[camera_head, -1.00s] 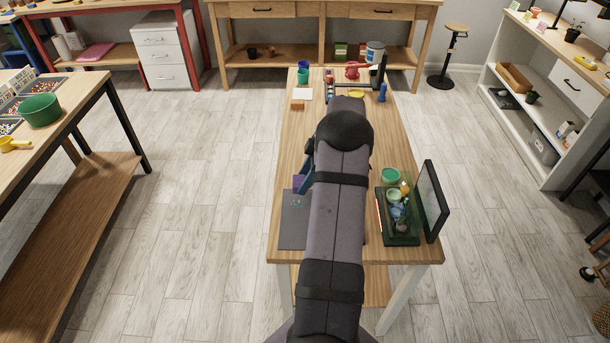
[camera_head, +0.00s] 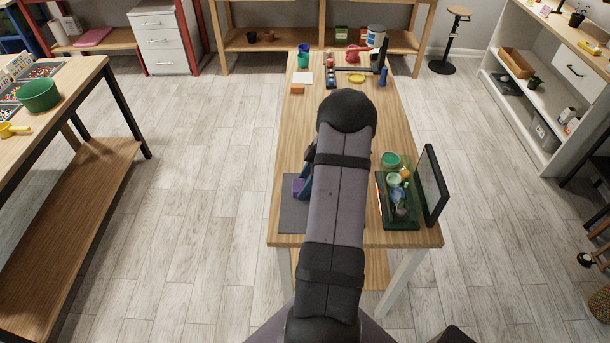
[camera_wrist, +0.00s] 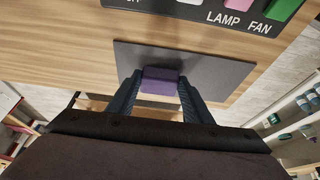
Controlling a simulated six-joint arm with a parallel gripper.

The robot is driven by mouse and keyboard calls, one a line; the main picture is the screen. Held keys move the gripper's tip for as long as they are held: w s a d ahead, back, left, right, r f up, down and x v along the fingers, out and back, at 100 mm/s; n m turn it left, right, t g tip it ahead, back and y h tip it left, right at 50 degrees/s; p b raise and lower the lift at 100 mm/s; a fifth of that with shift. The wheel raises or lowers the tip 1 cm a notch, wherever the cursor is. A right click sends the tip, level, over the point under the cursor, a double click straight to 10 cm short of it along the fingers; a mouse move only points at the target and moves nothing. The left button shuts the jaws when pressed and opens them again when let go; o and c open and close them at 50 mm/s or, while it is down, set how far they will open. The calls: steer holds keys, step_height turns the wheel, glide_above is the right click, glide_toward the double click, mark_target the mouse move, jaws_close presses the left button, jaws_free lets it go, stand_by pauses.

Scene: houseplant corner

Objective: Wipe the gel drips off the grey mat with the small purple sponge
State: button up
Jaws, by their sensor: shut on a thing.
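My gripper (camera_wrist: 158,88) is shut on the small purple sponge (camera_wrist: 160,80), with a dark blue finger on each side. The sponge is over the grey mat (camera_wrist: 215,72), and in the wrist view it seems to be at or very near its surface. In the head view, the sponge (camera_head: 298,186) shows at the mat's far left part, left of my arm, and the mat (camera_head: 292,217) is partly hidden by my arm. I see no gel drips on the bare parts of the mat in view; the area under the sponge is hidden.
A green tray (camera_head: 402,240) of small pots and bottles stands right of my arm, beside an upright dark panel (camera_head: 431,186). A dark LAMP and FAN panel (camera_wrist: 238,28) lies beyond the mat. An orange block (camera_head: 297,90) and cups are farther back.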

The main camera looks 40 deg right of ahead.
steer(key=shift+w+d+f+b, duration=0.2)
steer(key=shift+w+d+b, duration=0.1)
steer(key=shift+b, duration=0.2)
steer(key=shift+w+d+b, duration=0.55)
steer(key=shift+w+d, duration=0.45)
steer(key=shift+w+d+r+p, duration=0.15)
steer(key=shift+r+p, duration=0.1)
steer(key=shift+r, duration=0.4)
steer(key=shift+w+d+r+p, duration=0.1)
steer(key=shift+r+p, duration=0.1)
steer(key=shift+r, duration=0.4)
steer(key=shift+s+a+r+p, duration=0.15)
steer(key=shift+r+p, duration=0.2)
steer(key=shift+r, duration=0.45)
steer(key=shift+r+p, duration=1)
steer(key=shift+r, duration=1.25)
